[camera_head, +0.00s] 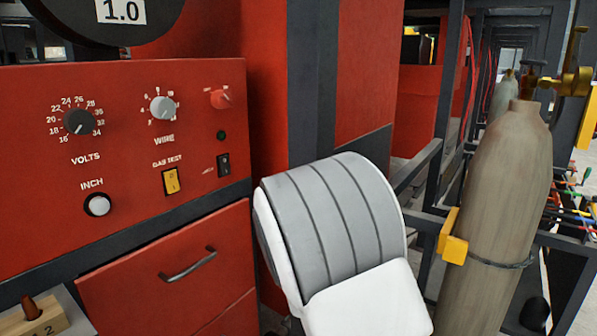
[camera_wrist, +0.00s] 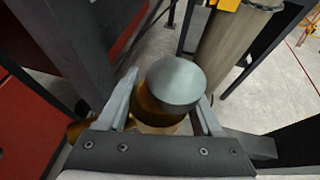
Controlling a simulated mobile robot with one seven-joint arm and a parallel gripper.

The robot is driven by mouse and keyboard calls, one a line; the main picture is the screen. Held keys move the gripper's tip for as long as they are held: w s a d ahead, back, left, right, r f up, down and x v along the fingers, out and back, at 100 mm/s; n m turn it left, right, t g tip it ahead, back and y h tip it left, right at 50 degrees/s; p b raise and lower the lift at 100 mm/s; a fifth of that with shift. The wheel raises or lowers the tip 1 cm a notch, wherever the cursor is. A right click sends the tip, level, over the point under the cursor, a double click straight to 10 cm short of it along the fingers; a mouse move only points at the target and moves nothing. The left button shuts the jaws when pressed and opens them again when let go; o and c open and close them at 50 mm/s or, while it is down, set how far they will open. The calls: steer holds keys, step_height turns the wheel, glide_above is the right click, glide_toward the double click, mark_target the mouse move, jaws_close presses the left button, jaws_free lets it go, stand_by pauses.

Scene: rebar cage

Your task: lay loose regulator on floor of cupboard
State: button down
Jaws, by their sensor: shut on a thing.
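My gripper (camera_wrist: 166,105) is shut on the loose regulator (camera_wrist: 174,84), a brass body with a round grey face turned toward the wrist camera. The regulator sits between the two grey fingers, and a brass part of it shows at lower left. My arm hides the gripper and the held regulator in the head view. A red cabinet front with a dark handle (camera_head: 188,264) is at lower left in the head view, below the welder panel. I cannot tell whether it is the cupboard; no open cupboard floor shows clearly.
A tall grey gas cylinder (camera_head: 497,200) with a brass valve fitting (camera_head: 570,82) stands at right in a dark frame; its lower part shows in the wrist view (camera_wrist: 230,45). The red welder panel (camera_head: 130,130) is at left. Dark posts and bars crowd the gripper.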

steer(key=shift+s+d+r+m+h+p, duration=0.2)
steer(key=shift+s+r+m+h+p, duration=0.4)
steer(key=shift+p, duration=1.1)
steer(key=shift+w+r, duration=0.15)
steer(key=shift+r, duration=0.1)
step_height(320, 180, up, 11)
steer(key=w+n+t+y, duration=0.1)
steer(key=w+n+y, duration=0.1)
steer(key=shift+f+n+y, duration=0.15)
steer(key=shift+n+y, duration=0.25)
steer(key=f, duration=0.2)
steer(key=s+f, duration=0.1)
steer(key=f, duration=0.2)
steer(key=shift+s+f, duration=0.4)
